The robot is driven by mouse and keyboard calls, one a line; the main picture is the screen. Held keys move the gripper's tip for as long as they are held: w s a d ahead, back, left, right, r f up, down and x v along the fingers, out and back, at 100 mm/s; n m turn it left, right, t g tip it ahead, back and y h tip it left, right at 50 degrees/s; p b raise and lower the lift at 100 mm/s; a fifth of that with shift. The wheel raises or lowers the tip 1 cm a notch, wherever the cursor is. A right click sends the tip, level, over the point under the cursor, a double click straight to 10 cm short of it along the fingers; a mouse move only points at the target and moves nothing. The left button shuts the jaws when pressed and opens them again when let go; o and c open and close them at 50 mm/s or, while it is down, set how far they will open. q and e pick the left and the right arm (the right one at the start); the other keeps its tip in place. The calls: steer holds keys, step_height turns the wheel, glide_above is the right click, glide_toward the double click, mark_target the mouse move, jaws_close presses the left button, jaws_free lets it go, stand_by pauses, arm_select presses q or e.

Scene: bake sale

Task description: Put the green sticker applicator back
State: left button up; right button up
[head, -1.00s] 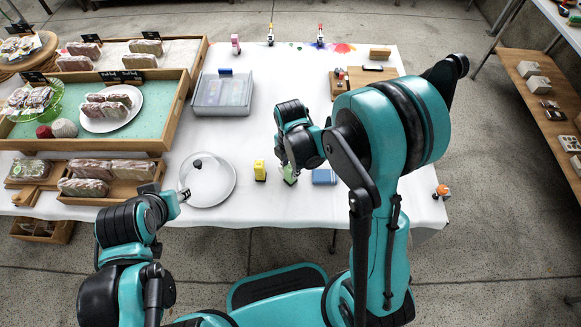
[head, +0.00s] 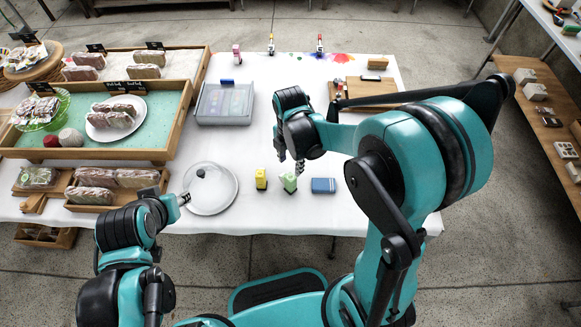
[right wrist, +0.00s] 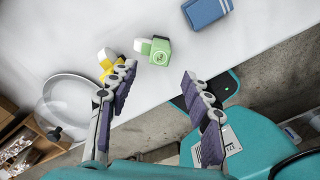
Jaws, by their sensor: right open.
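The green sticker applicator (head: 289,182) stands on the white tablecloth near the front edge, between a yellow applicator (head: 261,179) and a blue box (head: 323,185). In the right wrist view the green applicator (right wrist: 160,51) lies beyond the fingertips, beside the yellow one (right wrist: 106,60). My right gripper (head: 299,168) is just above and behind the green applicator in the head view. Its fingers (right wrist: 162,86) are spread with nothing between them. My left gripper (head: 184,199) is at the left edge of a clear round lid; its jaw state is unclear.
The clear lid (head: 222,203) with a dark knob lies left of the yellow applicator. A grey lidded case (head: 224,118) is behind it. Small pink (head: 237,54), yellow (head: 271,44) and red (head: 319,45) items stand at the back edge. Wooden trays with packaged goods fill the left side.

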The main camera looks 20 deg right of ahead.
steer(key=s+d+r+m+t, duration=0.2)
steer(key=s+r+m, duration=0.3)
steer(key=m, duration=0.7)
steer(key=s+d+r+m+t, duration=0.2)
steer(key=s+r+m+t, duration=0.3)
steer(key=r+m, duration=0.3)
steer(key=shift+s+d+r+m+p, duration=0.25)
steer(key=shift+d+m+p, duration=0.1)
steer(key=shift+m, duration=1.55)
